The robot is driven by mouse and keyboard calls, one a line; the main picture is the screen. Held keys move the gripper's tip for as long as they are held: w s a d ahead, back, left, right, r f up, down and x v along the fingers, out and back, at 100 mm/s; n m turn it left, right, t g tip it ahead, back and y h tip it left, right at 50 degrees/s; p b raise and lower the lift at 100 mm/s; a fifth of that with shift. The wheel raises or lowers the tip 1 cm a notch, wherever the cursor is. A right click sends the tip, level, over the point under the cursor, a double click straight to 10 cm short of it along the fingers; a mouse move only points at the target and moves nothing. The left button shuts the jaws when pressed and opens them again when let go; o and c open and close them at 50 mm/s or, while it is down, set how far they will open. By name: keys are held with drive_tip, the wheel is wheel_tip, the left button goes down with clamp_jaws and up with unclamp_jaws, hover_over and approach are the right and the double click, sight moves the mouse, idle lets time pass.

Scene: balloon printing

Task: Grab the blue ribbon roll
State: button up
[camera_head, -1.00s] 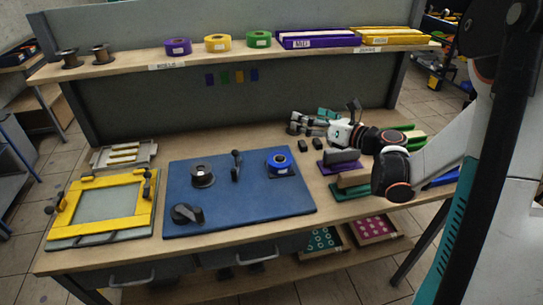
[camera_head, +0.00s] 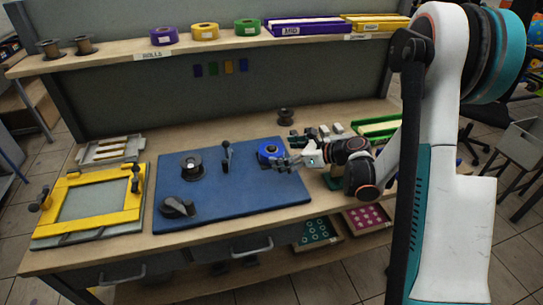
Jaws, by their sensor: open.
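The blue ribbon roll (camera_head: 269,151) sits on the right part of the blue board (camera_head: 228,208), near its back right corner. My gripper (camera_head: 284,161) is open, at the right side of the roll and very close to it. A finger overlaps the roll's right edge in the picture; I cannot tell whether they touch.
A dark spool (camera_head: 191,166), a small upright lever (camera_head: 227,157) and a black dispenser (camera_head: 178,207) stand on the board. A yellow frame (camera_head: 75,228) lies to the left. A shelf (camera_head: 140,57) with purple, yellow and green rolls runs behind. A dark spool (camera_head: 285,116) stands at the back.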

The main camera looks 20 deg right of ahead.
sight(278, 151)
drive_tip(key=shift+w+b+x, duration=0.25)
drive_tip(key=shift+b+x, duration=0.8)
drive_tip(key=shift+x, duration=1.7)
drive_tip(key=shift+s+d+r, duration=0.1)
drive_tip(key=shift+d+r, duration=0.05)
drive_tip(key=shift+d, duration=0.1)
drive_tip(key=c, duration=1.2)
